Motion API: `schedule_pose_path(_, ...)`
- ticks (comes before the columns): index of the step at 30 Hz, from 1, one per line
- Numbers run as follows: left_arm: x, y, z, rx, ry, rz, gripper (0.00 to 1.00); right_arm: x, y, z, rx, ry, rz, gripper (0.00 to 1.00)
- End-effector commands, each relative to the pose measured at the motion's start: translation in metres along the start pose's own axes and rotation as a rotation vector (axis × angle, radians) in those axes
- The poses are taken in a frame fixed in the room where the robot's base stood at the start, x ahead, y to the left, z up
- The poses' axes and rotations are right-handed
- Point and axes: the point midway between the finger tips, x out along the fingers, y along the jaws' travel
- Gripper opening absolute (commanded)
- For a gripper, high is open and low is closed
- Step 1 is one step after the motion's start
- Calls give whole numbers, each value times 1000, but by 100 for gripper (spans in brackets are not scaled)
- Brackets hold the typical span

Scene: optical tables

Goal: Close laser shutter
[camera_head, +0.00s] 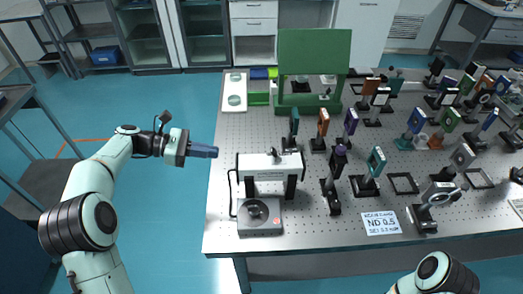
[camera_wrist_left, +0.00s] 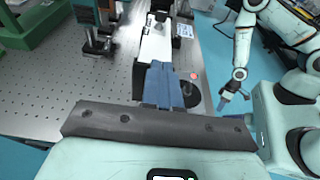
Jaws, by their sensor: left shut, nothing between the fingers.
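A white laser housing (camera_head: 270,166) stands on dark posts near the table's left front, with a small dark lever (camera_head: 275,154) on top. I cannot tell whether its shutter is open. In the left wrist view the white housing (camera_wrist_left: 155,46) lies just beyond my fingers. My left gripper (camera_head: 203,151) is shut and empty, left of the housing and just off the table's left edge. Its blue fingers (camera_wrist_left: 162,86) show in the wrist view. My right gripper (camera_wrist_left: 224,105) shows small in the left wrist view, too small to tell its opening. It is outside the head view.
A grey box with a black knob (camera_head: 259,222) sits in front of the housing, with a cable beside it. A green stand (camera_head: 314,62) is at the back. Several optic mounts crowd the right. An ND 0.5 card (camera_head: 381,223) lies at the front. Bare breadboard (camera_head: 228,130) shows along the left.

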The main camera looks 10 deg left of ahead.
Motion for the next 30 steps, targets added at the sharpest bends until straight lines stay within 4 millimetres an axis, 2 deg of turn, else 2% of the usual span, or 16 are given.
schedule_pose_path(6,2,0,0,0,1,-1,0,0,0,0,0,0,0,43)
schedule_pose_path(10,13,0,-1,0,0,-3,0,1,1,0,0,-1,0,43)
schedule_pose_path(14,36,-1,-1,-1,0,-5,0,4,2,1,1,-2,1,43)
schedule_pose_path(24,106,-1,2,2,1,-3,0,6,3,1,1,-3,1,43)
schedule_pose_path(30,123,0,23,3,1,-2,0,1,0,0,0,0,0,43)
